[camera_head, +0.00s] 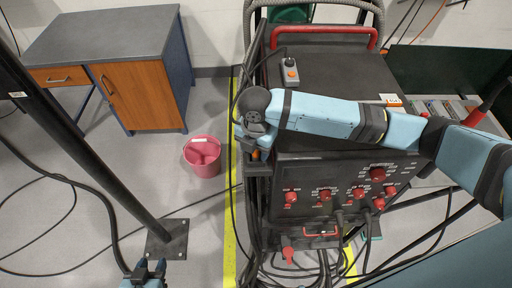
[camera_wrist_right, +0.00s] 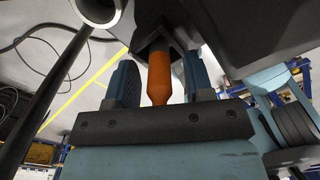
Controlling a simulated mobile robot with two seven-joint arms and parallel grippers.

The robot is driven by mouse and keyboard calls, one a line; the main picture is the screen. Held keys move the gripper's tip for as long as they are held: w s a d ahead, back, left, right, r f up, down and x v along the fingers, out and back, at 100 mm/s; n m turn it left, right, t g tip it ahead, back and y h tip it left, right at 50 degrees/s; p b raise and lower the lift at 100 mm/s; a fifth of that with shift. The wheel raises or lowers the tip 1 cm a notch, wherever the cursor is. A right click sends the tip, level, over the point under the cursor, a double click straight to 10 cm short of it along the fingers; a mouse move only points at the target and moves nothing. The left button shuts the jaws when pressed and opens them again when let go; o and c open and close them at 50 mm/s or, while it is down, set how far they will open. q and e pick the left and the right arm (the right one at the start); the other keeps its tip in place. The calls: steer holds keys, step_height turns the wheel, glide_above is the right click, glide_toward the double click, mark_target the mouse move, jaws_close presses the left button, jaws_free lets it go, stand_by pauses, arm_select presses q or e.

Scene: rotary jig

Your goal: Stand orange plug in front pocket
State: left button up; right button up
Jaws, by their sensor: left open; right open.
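The orange plug (camera_wrist_right: 159,78) stands between the two fingers of my right gripper (camera_wrist_right: 160,66) in the right wrist view. The fingers are apart, with a gap on each side of the plug. The plug's far end goes into a dark square-edged holder (camera_wrist_right: 152,42); how deep it sits is hidden. In the head view only a small orange patch of the plug (camera_head: 255,154) shows below my right wrist, at the left side of the black machine. My left gripper (camera_head: 146,272) is open and empty at the bottom edge of the head view, far from the plug.
The black machine (camera_head: 330,75) with red knobs stands right of the holder. A dark post (camera_head: 100,140) with a floor plate rises at left. A pink bucket (camera_head: 202,156) and a desk (camera_head: 100,40) stand behind. Cables lie on the floor.

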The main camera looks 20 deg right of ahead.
step_height(320, 180, up, 12)
steer(key=b, duration=0.1)
stand_by(0.6)
steer(key=s+a+f+m+t+y, duration=0.2)
steer(key=s+a+f+m+y, duration=0.2)
steer(key=s+f+m, duration=0.4)
steer(key=s+d+f+m+t+h, duration=0.1)
steer(key=s+d+f+m+h, duration=0.15)
steer(key=s+d+m, duration=0.5)
steer(key=s+d+f+m+t+h, duration=0.1)
steer(key=s+d+f+m, duration=0.3)
steer(key=s+d+m, duration=0.4)
steer(key=w+a+f+t+y, duration=0.1)
steer(key=w+a+f+t, duration=0.2)
steer(key=f, duration=0.3)
steer(key=w+a+f+t+y+p, duration=0.1)
steer(key=w+a+f+t, duration=0.2)
steer(key=f+t, duration=0.1)
steer(key=shift+f+y, duration=0.35)
steer(key=shift+f, duration=0.5)
